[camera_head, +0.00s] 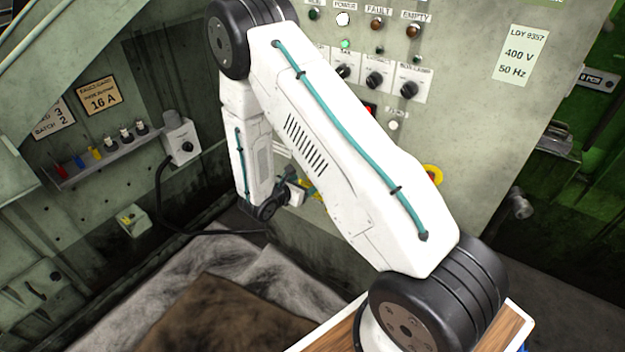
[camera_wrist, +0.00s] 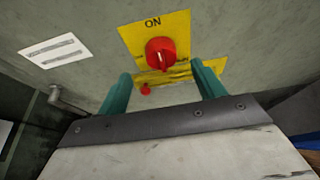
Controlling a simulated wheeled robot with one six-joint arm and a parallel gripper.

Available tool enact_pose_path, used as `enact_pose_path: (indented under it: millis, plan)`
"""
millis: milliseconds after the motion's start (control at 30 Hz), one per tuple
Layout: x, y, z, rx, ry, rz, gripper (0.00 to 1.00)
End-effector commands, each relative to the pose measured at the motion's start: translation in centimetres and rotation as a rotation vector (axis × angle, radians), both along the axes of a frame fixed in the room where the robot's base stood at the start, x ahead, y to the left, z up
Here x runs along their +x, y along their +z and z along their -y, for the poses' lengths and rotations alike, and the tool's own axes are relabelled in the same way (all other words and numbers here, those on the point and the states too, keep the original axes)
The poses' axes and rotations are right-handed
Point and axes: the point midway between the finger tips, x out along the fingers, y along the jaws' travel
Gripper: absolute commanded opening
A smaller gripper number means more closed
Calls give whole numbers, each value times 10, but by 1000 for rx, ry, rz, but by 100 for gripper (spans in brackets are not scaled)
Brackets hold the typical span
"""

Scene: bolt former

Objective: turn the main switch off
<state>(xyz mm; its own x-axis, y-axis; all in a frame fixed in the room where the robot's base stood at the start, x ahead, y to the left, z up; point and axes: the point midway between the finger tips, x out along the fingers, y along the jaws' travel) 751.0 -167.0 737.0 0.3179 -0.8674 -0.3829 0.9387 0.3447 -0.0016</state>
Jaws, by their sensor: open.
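The main switch (camera_wrist: 161,48) is a red round knob on a yellow plate (camera_wrist: 132,36) marked ON above it. A pale mark shows on the knob, but I cannot tell for certain which position it is set to. My gripper (camera_wrist: 160,70) is open, with one teal finger on each side below the knob. The knob appears beyond the fingertips, and I see no contact. In the head view my gripper (camera_head: 303,190) is small and partly hidden near the panel. My arm hides most of the switch there.
A small red part (camera_wrist: 146,89) sits below the knob. A white slotted label (camera_wrist: 55,52) is to the left. In the head view, the grey panel carries lamps and black knobs (camera_head: 374,80), and a yellow-ringed red button (camera_head: 433,174) lies right of my arm.

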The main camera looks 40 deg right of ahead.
Motion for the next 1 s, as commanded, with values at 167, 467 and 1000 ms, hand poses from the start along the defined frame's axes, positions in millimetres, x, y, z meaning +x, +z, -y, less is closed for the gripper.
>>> enact_pose_path:
  millis: [167,467,1000]
  plan:
    - [9,-12,28,0,-6,1,68]
    - [18,-22,52,0,-4,0,68]
    - [18,-22,53,0,-4,1,25]
